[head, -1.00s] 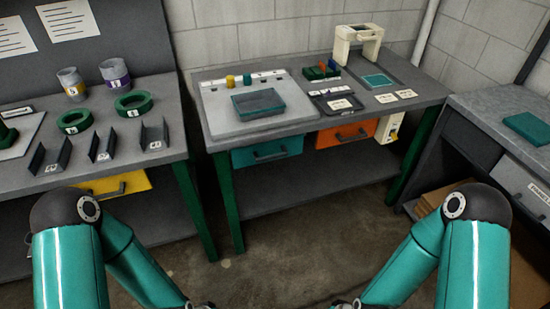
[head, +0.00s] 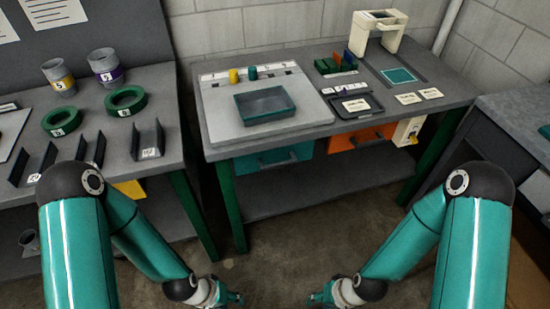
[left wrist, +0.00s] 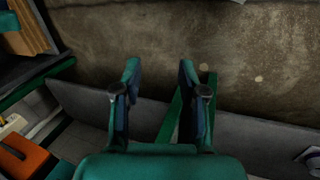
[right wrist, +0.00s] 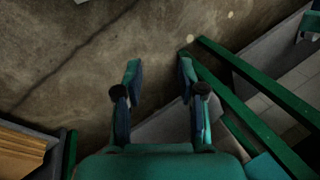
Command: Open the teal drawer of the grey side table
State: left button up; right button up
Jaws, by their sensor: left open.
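The teal drawer (head: 265,162) is under the left part of the top of the grey side table (head: 225,152). Its front looks flush and shut, with a dark bar handle (head: 280,160). My left gripper (head: 236,298) is low in front of the table, apart from the drawer; its two fingers are spread and empty in the left wrist view (left wrist: 160,76). My right gripper (head: 318,298) is to its right, also low and clear of the table. Its fingers are spread with nothing between them in the right wrist view (right wrist: 160,74).
An orange drawer (head: 345,141) is right of the teal one. A teal-grey tray (head: 265,104) and a white scanner-like stand (head: 378,38) are on the table top. Green table legs (head: 231,208) flank the lower shelf (head: 300,193). Bare floor lies in front. Workbenches stand left and right.

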pick_arm(q)
jog(key=shift+w+d, duration=0.2)
jog(key=shift+w, duration=0.1)
pick_arm(e)
jog(key=shift+w+d, duration=0.1)
jog(key=shift+d, duration=0.1)
pick_arm(q)
jog(key=o, duration=0.4)
jog(key=shift+f, duration=0.1)
notch_tip(320, 180, down, 9)
jog(key=b, duration=0.9)
pick_arm(e)
jog(key=n+t+y+b, duration=0.1)
jog(key=n+t+b, duration=1.6)
jog(key=n+b, duration=0.45)
send_near(279, 163)
pick_arm(q)
notch_tip(279, 163, down, 20)
jog(key=p, duration=0.1)
pick_arm(e)
jog(key=shift+n, duration=0.95)
jog(key=x, duration=0.9)
jog(key=shift+w+a+f, duration=0.15)
jog(key=shift+w+f, duration=0.25)
